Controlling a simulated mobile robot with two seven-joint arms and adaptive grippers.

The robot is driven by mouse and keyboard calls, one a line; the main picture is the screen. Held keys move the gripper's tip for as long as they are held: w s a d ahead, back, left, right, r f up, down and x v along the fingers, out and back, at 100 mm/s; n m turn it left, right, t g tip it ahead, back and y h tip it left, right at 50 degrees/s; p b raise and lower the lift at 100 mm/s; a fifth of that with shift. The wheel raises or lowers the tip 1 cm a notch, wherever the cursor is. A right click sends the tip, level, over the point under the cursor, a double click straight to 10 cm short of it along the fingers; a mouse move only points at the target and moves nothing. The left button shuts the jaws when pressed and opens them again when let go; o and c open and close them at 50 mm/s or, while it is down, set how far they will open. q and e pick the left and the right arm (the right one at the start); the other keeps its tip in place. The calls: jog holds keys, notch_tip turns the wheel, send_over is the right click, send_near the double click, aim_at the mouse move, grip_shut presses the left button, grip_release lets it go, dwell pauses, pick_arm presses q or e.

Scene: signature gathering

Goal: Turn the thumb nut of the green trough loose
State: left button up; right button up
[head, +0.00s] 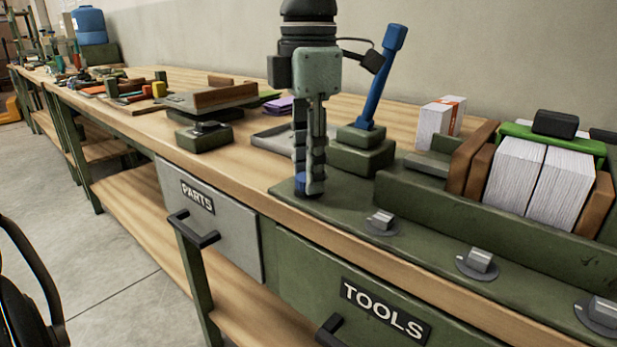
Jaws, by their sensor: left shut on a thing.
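The green trough (430,205) lies along the front of the bench at the right, with white paper stacks (520,175) between brown blocks in it. My left gripper (311,188) points straight down at the trough's left end. Its fingers are shut on a small blue piece (300,182) low at the trough's base, which looks like the thumb nut. The fingers hide most of it, so I cannot tell how far it is turned. My right gripper is not in view.
A blue lever (383,75) rises from a green block (360,153) just right of my left gripper. Grey knobs (382,222) line the trough's front. A green stand with a brown-edged plate (212,100) stands to the left.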

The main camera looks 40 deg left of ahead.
pick_arm(q)
jog(key=n+b, duration=0.2)
jog(key=n, duration=0.3)
jog(key=shift+n, duration=0.4)
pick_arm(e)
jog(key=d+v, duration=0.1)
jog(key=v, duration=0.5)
pick_arm(q)
jog(key=n+b, duration=0.1)
jog(key=n, duration=0.3)
jog(key=shift+n+b, duration=0.3)
jog(key=shift+n, duration=0.8)
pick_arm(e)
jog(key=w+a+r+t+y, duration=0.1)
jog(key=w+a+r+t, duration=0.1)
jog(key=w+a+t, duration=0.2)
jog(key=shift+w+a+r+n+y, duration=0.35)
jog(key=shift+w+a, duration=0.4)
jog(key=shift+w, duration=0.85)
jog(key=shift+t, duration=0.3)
pick_arm(q)
jog(key=o, duration=1.2)
jog(key=shift+c, duration=0.2)
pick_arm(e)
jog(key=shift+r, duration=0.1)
pick_arm(q)
notch_tip(320, 180, up, 12)
